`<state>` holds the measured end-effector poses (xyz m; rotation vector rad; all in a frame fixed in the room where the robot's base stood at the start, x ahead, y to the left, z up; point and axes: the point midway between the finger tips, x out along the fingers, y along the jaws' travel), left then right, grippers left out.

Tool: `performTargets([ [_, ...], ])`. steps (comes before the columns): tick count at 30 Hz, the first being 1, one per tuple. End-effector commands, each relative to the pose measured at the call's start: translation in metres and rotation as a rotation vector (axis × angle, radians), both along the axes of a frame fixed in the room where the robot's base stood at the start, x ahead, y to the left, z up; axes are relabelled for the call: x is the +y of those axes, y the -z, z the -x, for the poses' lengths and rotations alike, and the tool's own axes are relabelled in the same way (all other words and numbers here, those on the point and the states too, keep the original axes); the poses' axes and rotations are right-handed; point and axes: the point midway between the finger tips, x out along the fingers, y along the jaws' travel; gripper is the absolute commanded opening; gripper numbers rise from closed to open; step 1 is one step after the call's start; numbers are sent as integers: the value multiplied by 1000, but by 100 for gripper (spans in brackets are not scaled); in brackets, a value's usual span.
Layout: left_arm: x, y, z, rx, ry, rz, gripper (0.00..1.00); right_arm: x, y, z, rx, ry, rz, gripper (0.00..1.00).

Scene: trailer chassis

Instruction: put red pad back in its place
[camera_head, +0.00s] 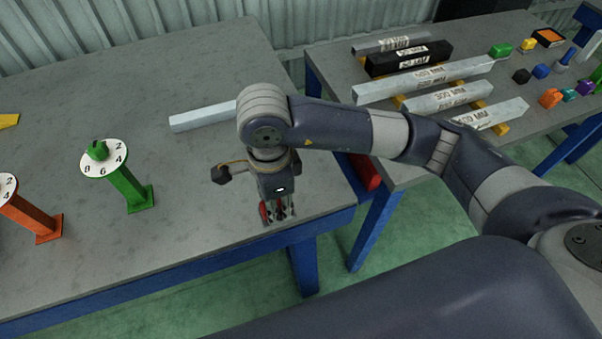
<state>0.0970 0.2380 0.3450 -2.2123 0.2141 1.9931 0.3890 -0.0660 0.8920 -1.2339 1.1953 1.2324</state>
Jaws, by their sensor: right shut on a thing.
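My right gripper (278,210) points down at the right front corner of the left grey table (130,240). It is shut on a small red piece (265,212), which looks like the red pad and is mostly hidden by the fingers. I cannot tell whether the piece touches the table top. A green stand (127,187) with a numbered white disc and green knob is upright left of the gripper. An orange stand (33,215) with a similar disc is at the left edge. My left gripper is not in view.
A pale bar (202,116) lies behind my right gripper. The right table (330,62) carries several labelled bars (425,78) and small coloured pieces (550,97). A red object (365,172) shows beside the gap between the tables. The table top between green stand and gripper is clear.

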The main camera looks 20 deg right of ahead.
Motion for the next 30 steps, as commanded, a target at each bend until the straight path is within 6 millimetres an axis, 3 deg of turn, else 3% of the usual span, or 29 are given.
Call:
performTargets([
  [6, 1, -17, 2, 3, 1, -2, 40, -41, 2, -44, 2, 6, 2, 4],
  [12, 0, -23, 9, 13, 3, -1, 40, -63, 7, -69, 1, 0, 0, 4],
  [17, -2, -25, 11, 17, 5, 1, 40, -67, 12, -74, 2, -2, -1, 4],
  [25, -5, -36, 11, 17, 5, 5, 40, -67, 43, -73, 3, -1, 0, 4],
  [30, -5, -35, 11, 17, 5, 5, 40, -67, 45, -74, 0, -2, -1, 4],
])
